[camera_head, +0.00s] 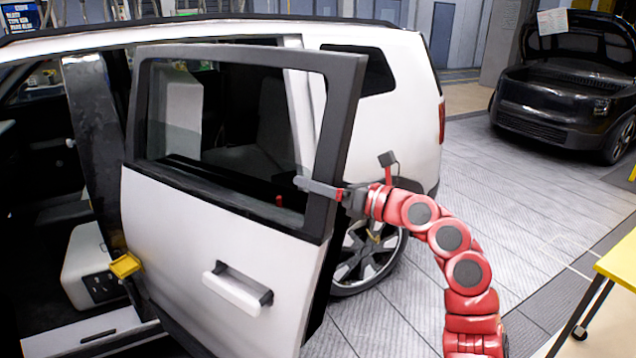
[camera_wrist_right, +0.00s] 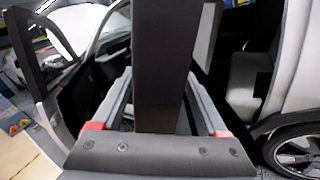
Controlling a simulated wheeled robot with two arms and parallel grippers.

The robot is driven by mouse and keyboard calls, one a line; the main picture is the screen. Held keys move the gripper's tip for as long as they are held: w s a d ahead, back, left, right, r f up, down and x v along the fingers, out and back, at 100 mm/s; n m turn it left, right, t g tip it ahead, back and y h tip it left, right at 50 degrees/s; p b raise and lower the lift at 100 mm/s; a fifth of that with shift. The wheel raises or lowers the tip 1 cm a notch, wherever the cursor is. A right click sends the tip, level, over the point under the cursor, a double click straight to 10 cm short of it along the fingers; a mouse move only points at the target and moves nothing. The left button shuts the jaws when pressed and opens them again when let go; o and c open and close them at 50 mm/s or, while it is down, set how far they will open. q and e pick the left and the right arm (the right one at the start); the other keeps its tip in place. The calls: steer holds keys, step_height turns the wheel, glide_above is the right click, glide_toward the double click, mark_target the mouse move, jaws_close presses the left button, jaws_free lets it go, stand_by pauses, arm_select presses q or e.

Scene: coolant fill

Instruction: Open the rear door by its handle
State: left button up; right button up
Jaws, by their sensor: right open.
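The white rear door (camera_head: 215,260) with a black window frame stands swung out from the white car (camera_head: 370,40). Its handle (camera_head: 238,290), a white bar with dark ends, is on the lower outer panel, and nothing holds it. My right gripper (camera_head: 318,188), on the red arm, is at the door's right window post, above and right of the handle. In the right wrist view the open jaws (camera_wrist_right: 158,95) have one finger on each side of the dark post (camera_wrist_right: 160,60). I cannot tell whether either finger touches it. My left gripper is not in view.
A yellow block (camera_head: 125,265) sits at the door's lower left edge, by the open front doorway. The rear wheel (camera_head: 368,262) is behind the door. A yellow table (camera_head: 622,262) stands at right, a black car (camera_head: 560,95) farther back. Grey floor (camera_head: 530,220) between is clear.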

steer(key=shift+s, duration=0.1)
stand_by(0.3)
steer(key=shift+d+f, duration=0.1)
steer(key=shift+d+f, duration=0.1)
steer(key=shift+d, duration=0.1)
steer(key=b+v, duration=0.5)
steer(key=v, duration=1.2)
